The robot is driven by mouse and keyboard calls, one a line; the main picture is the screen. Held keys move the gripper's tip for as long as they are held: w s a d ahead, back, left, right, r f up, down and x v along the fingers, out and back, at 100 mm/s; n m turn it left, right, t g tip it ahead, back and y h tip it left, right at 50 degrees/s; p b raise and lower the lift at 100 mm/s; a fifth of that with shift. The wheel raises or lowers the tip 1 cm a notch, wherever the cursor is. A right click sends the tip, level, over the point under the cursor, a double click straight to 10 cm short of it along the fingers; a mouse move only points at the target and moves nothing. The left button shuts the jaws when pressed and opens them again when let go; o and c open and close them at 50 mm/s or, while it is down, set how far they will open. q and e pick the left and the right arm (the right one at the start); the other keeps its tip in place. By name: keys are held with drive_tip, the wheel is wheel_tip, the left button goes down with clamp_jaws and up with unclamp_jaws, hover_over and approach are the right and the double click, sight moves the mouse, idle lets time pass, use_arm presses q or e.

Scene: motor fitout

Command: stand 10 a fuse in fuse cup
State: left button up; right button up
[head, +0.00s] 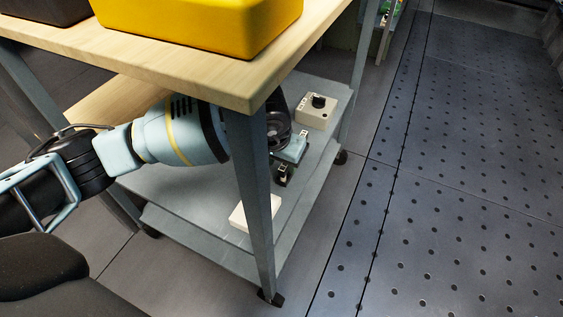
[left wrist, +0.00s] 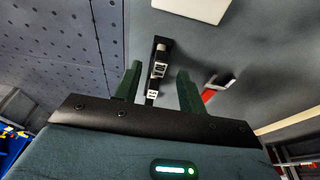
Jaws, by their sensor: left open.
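My left gripper (head: 286,162) reaches under the tabletop, low over the lower shelf. Its two dark green fingers (left wrist: 159,74) are apart. A narrow black piece with pale markings (left wrist: 157,58) shows between and beyond the fingertips in the left wrist view; it also shows just in front of the gripper in the head view (head: 283,175). I cannot tell whether the fingers touch it. A small red and grey piece (left wrist: 213,90), possibly the fuse, lies right of the fingers in the left wrist view. I cannot make out a fuse cup. My right gripper is not in view.
The wooden tabletop (head: 240,92) and a cart leg (head: 252,190) are close to my left arm. A yellow bin (head: 215,32) stands on top. The lower shelf (head: 190,210) holds a white block (head: 255,212) and a beige box with a black knob (head: 313,112). Open floor lies right.

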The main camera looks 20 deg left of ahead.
use_arm(q)
drive_tip(key=p+v, duration=0.1)
drive_tip(key=v, duration=0.4)
drive_tip(key=shift+r+p, duration=0.2)
drive_tip(key=shift+p, duration=0.1)
idle(0.4)
drive_tip(key=shift+s, duration=0.1)
